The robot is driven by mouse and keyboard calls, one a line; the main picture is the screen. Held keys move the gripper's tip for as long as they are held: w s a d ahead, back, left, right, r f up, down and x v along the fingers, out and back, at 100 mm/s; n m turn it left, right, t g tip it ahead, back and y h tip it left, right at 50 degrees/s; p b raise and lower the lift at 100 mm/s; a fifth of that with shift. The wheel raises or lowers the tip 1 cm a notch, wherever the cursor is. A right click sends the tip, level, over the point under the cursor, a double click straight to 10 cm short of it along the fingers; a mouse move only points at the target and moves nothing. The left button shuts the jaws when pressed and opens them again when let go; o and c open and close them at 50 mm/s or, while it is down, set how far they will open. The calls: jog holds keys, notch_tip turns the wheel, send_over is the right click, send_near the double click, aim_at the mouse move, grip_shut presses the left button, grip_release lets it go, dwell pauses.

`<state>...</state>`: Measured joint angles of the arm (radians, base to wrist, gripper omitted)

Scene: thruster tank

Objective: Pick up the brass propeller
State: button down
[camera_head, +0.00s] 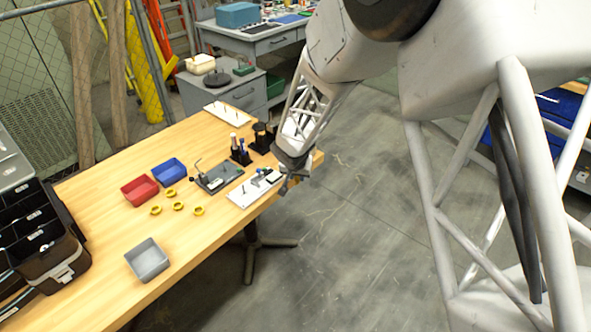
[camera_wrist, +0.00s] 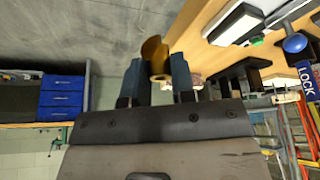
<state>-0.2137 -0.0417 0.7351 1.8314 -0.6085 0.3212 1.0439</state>
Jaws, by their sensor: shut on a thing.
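The brass propeller (camera_wrist: 153,50) shows in the wrist view as a curved golden piece between the two fingertips. My gripper (camera_wrist: 157,70) is shut on it. Part of the propeller is hidden by the fingers. In the head view my gripper (camera_head: 289,184) is small and dark, at the right edge of the wooden table, beside a white board (camera_head: 254,189) with dark parts.
On the wooden table (camera_head: 100,205) are a red bin (camera_head: 139,190), a blue bin (camera_head: 168,172), a grey bin (camera_head: 147,261) and several yellow rings (camera_head: 178,206). A dark plate with posts (camera_head: 218,177) and black stands (camera_head: 262,138) are near my gripper. A black organizer (camera_head: 50,245) stands at left.

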jog(key=shift+s, duration=0.4)
jog(key=shift+r, duration=0.25)
dwell(0.4)
jog(key=shift+r, duration=0.3)
dwell(0.3)
jog(key=w+a+m, duration=0.1)
jog(key=w+a, duration=0.1)
jog(key=a, duration=0.2)
jog(key=w+a+r+m, duration=0.1)
jog(key=w+a, duration=0.2)
jog(key=a, duration=0.1)
jog(key=w+a+r+m+h, duration=0.1)
jog(key=w+a, duration=0.1)
jog(key=a, duration=0.2)
jog(key=shift+w+r+m+g, duration=0.15)
jog(key=shift+w+m+g, duration=0.25)
jog(key=w+a+r+m, duration=0.1)
jog(key=w+a+m, duration=0.1)
jog(key=a, duration=0.5)
jog(key=w+a+r+m+h, duration=0.1)
jog(key=a+m, duration=0.1)
jog(key=a, duration=0.5)
jog(key=shift+w+r+g+h, duration=0.25)
jog(key=shift+w+g+h, duration=0.05)
jog(key=shift+w+g, duration=0.1)
jog(key=shift+f, duration=0.2)
